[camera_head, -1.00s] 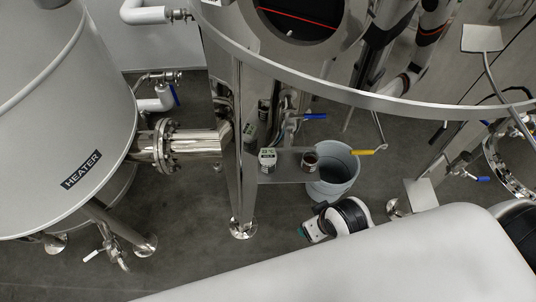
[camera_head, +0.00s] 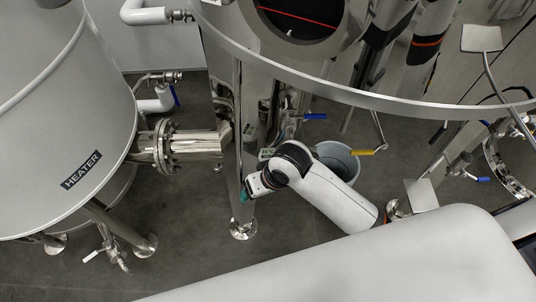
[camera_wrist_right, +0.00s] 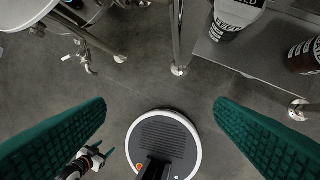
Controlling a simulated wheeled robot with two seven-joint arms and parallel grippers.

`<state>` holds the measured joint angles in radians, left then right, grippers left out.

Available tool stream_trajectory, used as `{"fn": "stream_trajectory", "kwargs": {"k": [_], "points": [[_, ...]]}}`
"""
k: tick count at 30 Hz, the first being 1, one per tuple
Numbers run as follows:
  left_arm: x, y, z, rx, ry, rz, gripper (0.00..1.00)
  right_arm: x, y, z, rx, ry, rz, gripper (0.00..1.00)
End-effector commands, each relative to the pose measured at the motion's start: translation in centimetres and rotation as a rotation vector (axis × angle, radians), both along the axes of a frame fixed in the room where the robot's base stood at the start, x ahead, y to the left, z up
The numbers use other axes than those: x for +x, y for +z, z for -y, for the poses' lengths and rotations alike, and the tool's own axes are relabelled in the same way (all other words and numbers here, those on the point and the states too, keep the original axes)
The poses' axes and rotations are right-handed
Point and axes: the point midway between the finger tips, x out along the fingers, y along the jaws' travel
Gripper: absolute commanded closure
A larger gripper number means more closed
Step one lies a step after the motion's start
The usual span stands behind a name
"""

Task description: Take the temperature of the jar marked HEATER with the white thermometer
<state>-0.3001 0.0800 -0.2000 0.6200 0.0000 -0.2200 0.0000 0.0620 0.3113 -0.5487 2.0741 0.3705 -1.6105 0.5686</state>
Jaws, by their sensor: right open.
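The large grey tank (camera_head: 50,120) at the left of the head view bears the HEATER label (camera_head: 81,170). My right gripper (camera_head: 246,194) is open and empty, in front of the shelf and apart from the thermometer. Its green fingers stand wide apart in the wrist view (camera_wrist_right: 160,106). My left gripper (camera_wrist_right: 103,156) shows small at lower left there.
A grey bucket (camera_head: 345,158) is behind my arm. A steel leg (camera_head: 243,225) and a flanged pipe (camera_head: 190,144) stand between the gripper and the tank. A steel rim curves overhead.

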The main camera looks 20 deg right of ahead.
Motion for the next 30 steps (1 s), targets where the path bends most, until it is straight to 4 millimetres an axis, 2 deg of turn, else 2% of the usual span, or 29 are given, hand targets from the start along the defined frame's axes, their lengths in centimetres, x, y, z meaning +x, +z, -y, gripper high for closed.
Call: {"fn": "stream_trajectory", "kwargs": {"k": [1, 6, 12, 18, 26, 30], "points": [[0.0, 0.0, 0.0, 0.000, 0.000, 0.000, 0.36, 2.0, 0.1, -0.1, -0.022, -0.016, -0.015, 0.22], [0.0, 0.0, 0.0, 0.000, 0.000, 0.000, 0.36, 6.8, 0.4, 1.3, -0.104, -0.155, -0.096, 0.22], [0.0, 0.0, 0.0, 0.000, 0.000, 0.000, 0.36, 10.9, 1.5, 4.7, -0.189, -0.345, -0.145, 0.22], [0.0, 0.1, 0.0, 0.000, 0.000, 0.000, 0.36, 12.1, 1.5, 5.9, -0.211, -0.412, -0.157, 0.22], [0.0, 0.9, 0.0, 0.000, 0.000, 0.000, 0.36, 12.5, -1.0, 5.9, -0.211, -0.413, -0.157, 0.22], [0.0, 1.7, 0.0, 0.000, 0.000, 0.000, 0.36, 13.1, -3.0, 5.9, -0.211, -0.412, -0.157, 0.22]]}}
